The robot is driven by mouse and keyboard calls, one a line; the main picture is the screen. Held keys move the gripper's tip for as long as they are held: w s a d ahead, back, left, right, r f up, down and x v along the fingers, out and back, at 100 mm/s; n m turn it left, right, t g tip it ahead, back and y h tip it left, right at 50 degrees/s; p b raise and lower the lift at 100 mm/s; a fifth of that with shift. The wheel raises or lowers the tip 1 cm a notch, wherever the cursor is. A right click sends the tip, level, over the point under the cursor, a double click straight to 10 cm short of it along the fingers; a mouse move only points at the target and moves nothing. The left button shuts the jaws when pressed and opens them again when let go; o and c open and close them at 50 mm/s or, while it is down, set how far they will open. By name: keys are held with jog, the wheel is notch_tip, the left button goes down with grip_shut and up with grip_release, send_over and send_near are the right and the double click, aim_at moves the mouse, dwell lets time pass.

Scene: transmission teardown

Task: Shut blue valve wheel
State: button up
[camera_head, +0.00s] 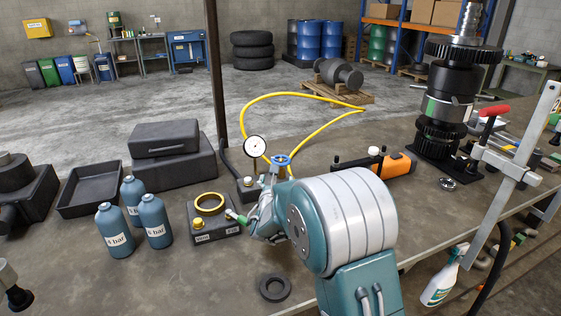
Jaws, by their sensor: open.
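The blue valve wheel (281,160) sits in the middle of the bench, just right of a round white pressure gauge (255,147). Its stem and lower fittings are partly hidden behind my arm. My gripper (262,208) is in front of and below the wheel, left of my large teal and silver wrist. It is open and looks empty, apart from the wheel. My arm hides part of the gripper, so its exact distance to the wheel cannot be told.
A dark box with a yellow ring (209,204) stands close left of my gripper. A yellow hose (290,95) loops behind the valve. An orange-black device (392,165) lies to the right. Blue-grey bottles (152,221) stand left. A black ring (274,287) lies in front.

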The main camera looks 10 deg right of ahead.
aim_at(281, 160)
jog(key=x, duration=1.1)
jog(key=shift+d, duration=0.1)
jog(key=shift+s, duration=0.1)
jog(key=c, duration=0.8)
